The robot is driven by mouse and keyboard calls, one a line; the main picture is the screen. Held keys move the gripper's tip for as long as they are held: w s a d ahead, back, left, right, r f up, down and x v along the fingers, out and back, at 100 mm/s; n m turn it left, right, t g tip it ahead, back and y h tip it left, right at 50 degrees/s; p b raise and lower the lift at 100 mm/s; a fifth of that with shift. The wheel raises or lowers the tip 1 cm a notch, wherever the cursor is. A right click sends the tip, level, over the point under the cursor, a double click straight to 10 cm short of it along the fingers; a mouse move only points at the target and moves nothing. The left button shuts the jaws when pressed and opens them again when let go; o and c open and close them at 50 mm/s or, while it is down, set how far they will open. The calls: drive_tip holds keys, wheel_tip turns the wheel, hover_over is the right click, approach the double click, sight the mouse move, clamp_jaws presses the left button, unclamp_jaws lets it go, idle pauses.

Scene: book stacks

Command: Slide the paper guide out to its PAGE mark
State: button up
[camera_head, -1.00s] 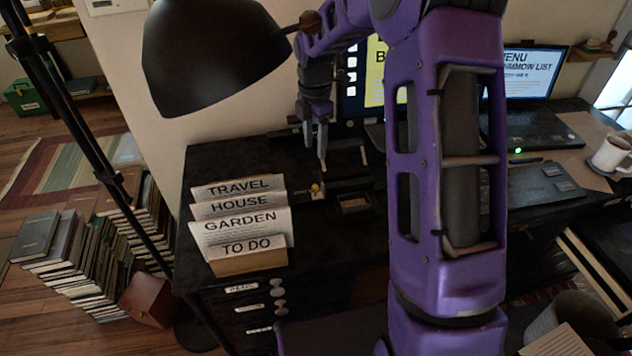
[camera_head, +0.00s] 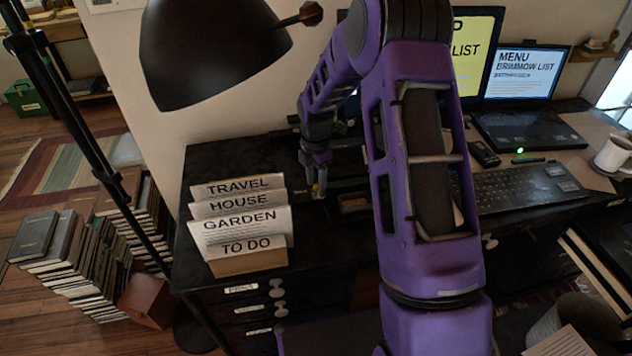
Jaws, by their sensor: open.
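My gripper's jaws are open. The PAGE mark is not readable here. My purple arm hides the right part of the device.
A holder with TRAVEL, HOUSE, GARDEN and TO DO cards (camera_head: 240,228) stands close left of my gripper. A black lamp shade (camera_head: 205,50) hangs above left. A keyboard (camera_head: 525,188) and a laptop (camera_head: 525,125) lie to the right.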

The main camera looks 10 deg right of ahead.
drive_tip(key=shift+c, duration=0.4)
clamp_jaws()
idle(0.9)
